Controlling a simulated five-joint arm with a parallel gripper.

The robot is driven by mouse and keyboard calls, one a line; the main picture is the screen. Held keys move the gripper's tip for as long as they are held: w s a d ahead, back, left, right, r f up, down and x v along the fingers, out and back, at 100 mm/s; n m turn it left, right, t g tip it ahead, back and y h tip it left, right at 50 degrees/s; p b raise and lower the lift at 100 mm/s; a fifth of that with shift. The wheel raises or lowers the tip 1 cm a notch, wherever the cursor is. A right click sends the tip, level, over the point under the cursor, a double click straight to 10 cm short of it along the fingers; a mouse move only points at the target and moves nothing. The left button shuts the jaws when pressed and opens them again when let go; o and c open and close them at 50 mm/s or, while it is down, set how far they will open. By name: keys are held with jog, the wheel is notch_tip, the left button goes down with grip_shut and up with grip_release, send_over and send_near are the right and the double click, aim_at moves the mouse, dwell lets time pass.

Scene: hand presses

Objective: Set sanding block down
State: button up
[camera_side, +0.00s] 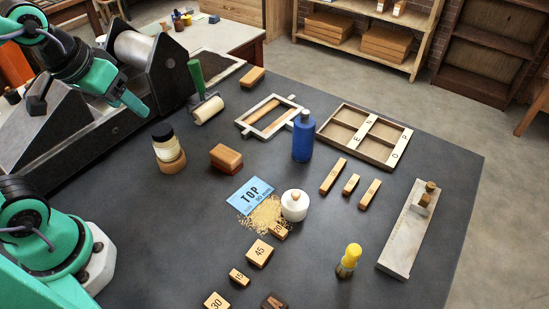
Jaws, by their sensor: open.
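The sanding block (226,158), a wooden block with a reddish-brown lower part, rests on the dark tabletop left of centre, above the blue TOP card. Nothing is touching it. My gripper (132,103) is at the upper left, above and in front of the black press, well to the left of the block. It is open and I see nothing held in it. One teal finger shows clearly; the rest is partly hidden by my arm.
A stacked jar (168,150) stands left of the block, a brayer (206,108) behind it. A blue bottle (303,137), white pot (294,205) and yellow-capped bottle (348,261) stand upright. A divided tray (362,135) lies at right. Bare tabletop (150,235) is at lower left.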

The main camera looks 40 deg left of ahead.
jog(key=shift+s+a+m, duration=0.15)
jog(key=shift+s+m, duration=0.6)
jog(key=shift+m, duration=0.05)
dwell(0.8)
